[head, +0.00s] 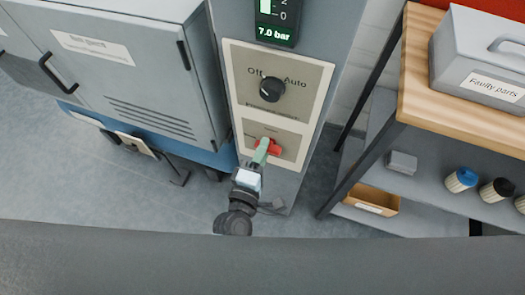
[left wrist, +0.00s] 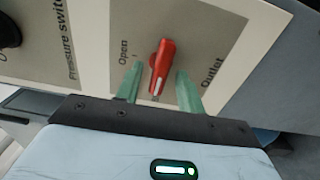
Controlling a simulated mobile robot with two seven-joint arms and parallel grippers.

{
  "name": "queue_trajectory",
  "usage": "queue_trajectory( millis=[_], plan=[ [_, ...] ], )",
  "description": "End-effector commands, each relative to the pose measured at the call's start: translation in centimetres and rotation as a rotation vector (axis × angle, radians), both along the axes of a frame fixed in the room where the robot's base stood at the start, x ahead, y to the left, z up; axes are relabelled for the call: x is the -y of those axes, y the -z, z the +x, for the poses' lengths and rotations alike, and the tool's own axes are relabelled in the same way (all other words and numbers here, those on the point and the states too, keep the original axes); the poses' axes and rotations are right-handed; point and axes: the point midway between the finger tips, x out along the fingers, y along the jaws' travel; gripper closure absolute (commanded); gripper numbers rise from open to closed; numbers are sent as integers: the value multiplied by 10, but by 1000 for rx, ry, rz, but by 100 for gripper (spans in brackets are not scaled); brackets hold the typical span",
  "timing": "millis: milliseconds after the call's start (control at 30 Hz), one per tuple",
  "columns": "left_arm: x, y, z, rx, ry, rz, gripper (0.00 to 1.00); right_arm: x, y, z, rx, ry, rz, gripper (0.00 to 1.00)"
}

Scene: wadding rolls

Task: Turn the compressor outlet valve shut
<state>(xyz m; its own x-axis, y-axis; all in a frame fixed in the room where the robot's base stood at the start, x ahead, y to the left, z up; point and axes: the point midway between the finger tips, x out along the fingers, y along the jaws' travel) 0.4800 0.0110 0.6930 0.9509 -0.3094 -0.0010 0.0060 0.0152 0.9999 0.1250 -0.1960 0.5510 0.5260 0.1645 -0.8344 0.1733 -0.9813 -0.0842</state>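The outlet valve has a red handle (head: 275,148) on the lower pale plate of the grey column. In the left wrist view the red handle (left wrist: 162,62) has a white mark near its lower end. "Open" is printed to its left and "Outlet" to its right. My left gripper (head: 265,148) reaches up to the valve and partly covers it in the head view. In the left wrist view its two green fingers (left wrist: 159,82) stand on either side of the handle, open, with a visible gap on each side. My right gripper is not in view.
A black pressure switch knob (head: 271,89), marked Off and Auto, sits above the valve. A display (head: 275,34) reads 7.0 bar. A grey cabinet (head: 130,75) stands close on the left. A shelf unit (head: 420,95) with a "Faulty parts" box (head: 475,75) stands right.

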Motion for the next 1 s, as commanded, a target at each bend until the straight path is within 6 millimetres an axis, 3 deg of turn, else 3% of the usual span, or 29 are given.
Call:
queue_trajectory(
  millis=[167,633,1000],
  plan=[
    [-2,0,-5,0,0,1,62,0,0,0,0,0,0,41],
    [-21,1,-67,-1,1,1,62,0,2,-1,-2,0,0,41],
    [-24,0,-74,0,0,0,62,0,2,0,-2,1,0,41]
  ],
)
